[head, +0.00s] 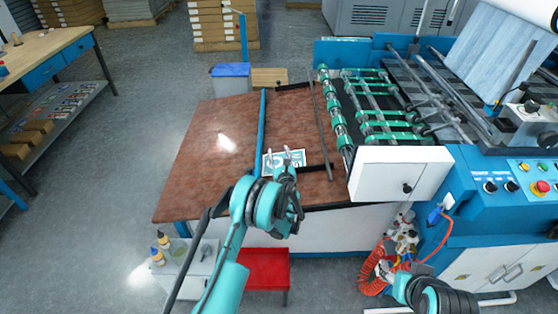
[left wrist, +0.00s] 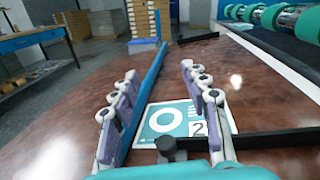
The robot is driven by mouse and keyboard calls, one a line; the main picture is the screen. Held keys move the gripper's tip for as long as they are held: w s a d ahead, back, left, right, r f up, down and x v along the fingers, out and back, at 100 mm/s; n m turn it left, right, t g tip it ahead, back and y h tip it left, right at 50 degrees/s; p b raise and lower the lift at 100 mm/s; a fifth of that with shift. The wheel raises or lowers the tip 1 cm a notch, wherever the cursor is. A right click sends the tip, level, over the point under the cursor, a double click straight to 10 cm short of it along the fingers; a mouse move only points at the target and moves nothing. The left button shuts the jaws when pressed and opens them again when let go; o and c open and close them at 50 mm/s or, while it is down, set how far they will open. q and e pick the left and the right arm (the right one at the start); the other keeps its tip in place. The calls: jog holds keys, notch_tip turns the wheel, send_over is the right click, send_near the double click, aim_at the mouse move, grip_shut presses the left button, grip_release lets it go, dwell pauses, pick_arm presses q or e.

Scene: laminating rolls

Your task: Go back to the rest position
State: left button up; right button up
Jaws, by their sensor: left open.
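My left gripper (head: 287,160) is over the front part of the brown table, with its arm coming in from the bottom. In the left wrist view its two fingers (left wrist: 158,75) are spread apart with nothing between them. A white and teal printed sheet (head: 297,158) lies on the table by the gripper. In the left wrist view the sheet (left wrist: 165,126) lies flat below the fingers and is partly hidden by the right one.
The brown table (head: 210,150) has a blue bar (head: 262,120) across it. The blue laminating machine (head: 470,165) with green rollers (head: 390,115) stands at the right. A red step (head: 265,266) and a small stand with bottles (head: 185,262) are in front. The table's left part is clear.

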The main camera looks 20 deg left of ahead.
dwell(0.4)
pick_arm(q)
jog(key=s+a+r+n+g+h, duration=0.1)
jog(key=s+a+r+n+g, duration=0.15)
jog(key=s+r+n, duration=0.55)
jog(key=s+a+r+n+g, duration=0.1)
jog(key=s+r+n+g, duration=0.2)
jog(key=s+r+n, duration=0.55)
jog(key=s+d+n+g+h, duration=0.1)
jog(key=s+d+n+h, duration=0.1)
jog(key=s, duration=0.8)
jog(key=s+d+f+n+g+h, duration=0.1)
jog(key=s+d+n, duration=0.3)
jog(key=s, duration=0.6)
jog(key=s+d+f+n+g+h, duration=0.1)
jog(key=s+d+n+g+h, duration=0.1)
jog(key=s+n, duration=0.5)
jog(key=s+d+h, duration=0.1)
jog(key=s+d, duration=0.1)
jog(key=s, duration=0.1)
jog(key=shift+s+f+h, duration=0.2)
jog(key=shift+s+h, duration=0.1)
jog(key=shift+s, duration=0.05)
